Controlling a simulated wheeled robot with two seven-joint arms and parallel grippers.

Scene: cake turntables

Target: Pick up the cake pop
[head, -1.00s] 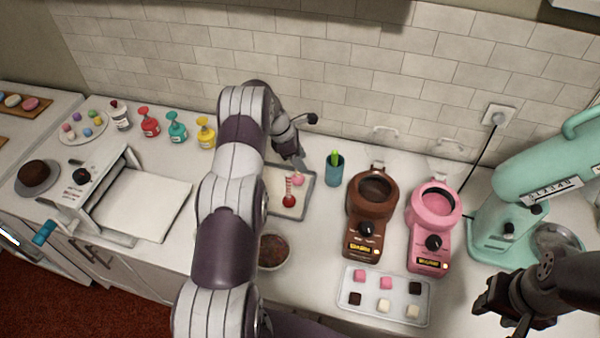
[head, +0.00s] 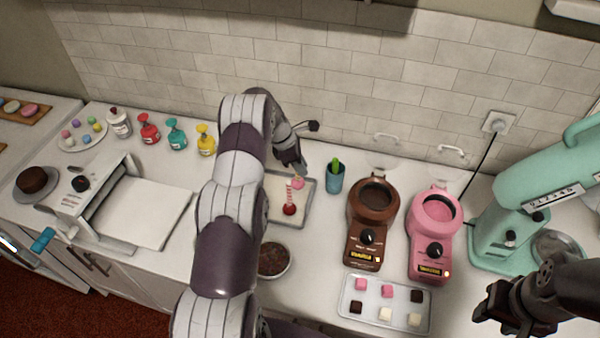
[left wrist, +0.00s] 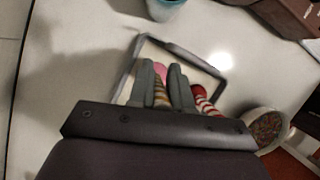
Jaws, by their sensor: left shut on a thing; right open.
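A pink cake pop (head: 298,183) with a striped stick is over the grey-rimmed tray (head: 312,193). It also shows in the left wrist view (left wrist: 160,71). My left gripper (head: 300,168) is shut on its stick, and its two fingers (left wrist: 164,88) flank the stick in the left wrist view. A red cake pop (head: 289,209) with a red-and-white stick (left wrist: 205,103) stands close beside it, at the tray. Whether the pink pop touches the tray I cannot tell. My right gripper (head: 497,306) is open and empty at the lower right.
A teal cup (head: 335,180) stands right of the tray. Brown (head: 368,215) and pink (head: 433,225) melting machines stand further right, behind a tray of cubes (head: 345,307). A bowl of sprinkles (head: 274,258) is in front, partly behind my left arm. A mint mixer (head: 487,232) is at the right.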

